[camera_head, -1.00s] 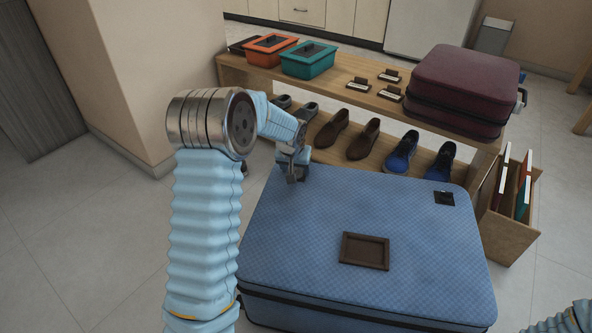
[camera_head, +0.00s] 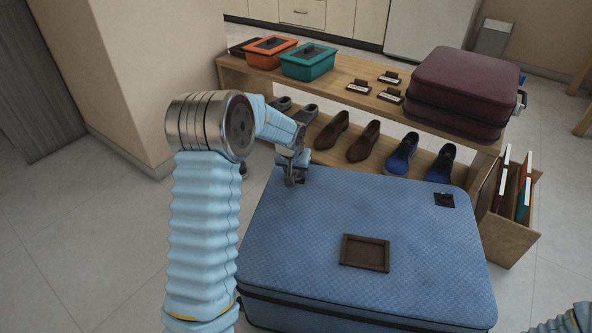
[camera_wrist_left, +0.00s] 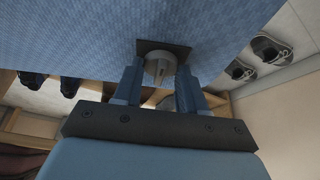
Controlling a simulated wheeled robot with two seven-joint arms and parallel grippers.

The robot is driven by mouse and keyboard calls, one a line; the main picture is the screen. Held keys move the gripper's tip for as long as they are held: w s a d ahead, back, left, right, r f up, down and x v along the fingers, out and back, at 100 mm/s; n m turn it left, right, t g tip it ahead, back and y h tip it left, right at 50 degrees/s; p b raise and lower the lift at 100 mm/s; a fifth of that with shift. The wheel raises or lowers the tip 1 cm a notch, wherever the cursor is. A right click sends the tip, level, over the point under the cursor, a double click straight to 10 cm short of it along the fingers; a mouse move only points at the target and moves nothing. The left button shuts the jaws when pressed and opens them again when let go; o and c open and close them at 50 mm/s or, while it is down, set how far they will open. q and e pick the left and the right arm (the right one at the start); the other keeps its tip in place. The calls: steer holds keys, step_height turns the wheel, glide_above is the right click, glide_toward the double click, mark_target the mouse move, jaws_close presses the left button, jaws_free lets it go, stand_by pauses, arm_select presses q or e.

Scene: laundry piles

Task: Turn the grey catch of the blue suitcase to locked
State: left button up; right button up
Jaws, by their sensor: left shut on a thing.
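The blue suitcase (camera_head: 350,220) lies flat in front of me, its top facing up. My left gripper (camera_head: 293,178) is at its far left corner. In the left wrist view the grey catch (camera_wrist_left: 160,67) is a round knob on a dark square plate (camera_wrist_left: 178,48), with the blue suitcase top (camera_wrist_left: 80,40) around it. The fingers of my left gripper (camera_wrist_left: 160,80) stand on both sides of the catch and are shut on it. In the head view the gripper hides the catch. My right gripper is not in view; only a bit of my right arm shows at the lower right.
A wooden bench (camera_head: 345,93) behind the suitcase holds an orange box (camera_head: 270,50), a teal box (camera_head: 308,62) and a maroon suitcase (camera_head: 462,85). Several shoes stand on its lower shelf. A wooden folder bin (camera_head: 507,235) is at the right. The floor at the left is clear.

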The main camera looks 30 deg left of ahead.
arm_select(q)
steer(key=m, duration=0.1)
steer(key=m+h, duration=0.1)
steer(key=m, duration=0.1)
steer(key=m+p, duration=0.1)
steer(key=shift+a+h, duration=0.25)
steer(key=shift+h, duration=0.15)
steer(key=m, duration=0.2)
steer(key=m+h+p, duration=0.1)
steer(key=m, duration=0.1)
steer(key=shift+a+m+h, duration=0.15)
steer(key=shift+m+h, duration=0.15)
steer(key=shift+m, duration=0.1)
steer(key=m, duration=0.2)
steer(key=m+g+h+p, duration=0.1)
steer(key=m, duration=0.1)
steer(key=shift+w+a+m, duration=0.1)
steer(key=shift+w+m, duration=0.05)
steer(key=shift+m, duration=0.15)
steer(key=shift+w+m+g+h+p, duration=0.1)
steer(key=shift+m+g+h+p, duration=0.65)
steer(key=shift+m, duration=1.15)
steer(key=shift+g+y, duration=0.25)
steer(key=o, duration=1)
steer(key=shift+o, duration=0.2)
steer(key=p+v, duration=0.1)
steer(key=v, duration=1.2)
steer(key=shift+a+r+p, duration=0.2)
steer(key=shift+r+p, duration=0.1)
steer(key=shift+p, duration=0.05)
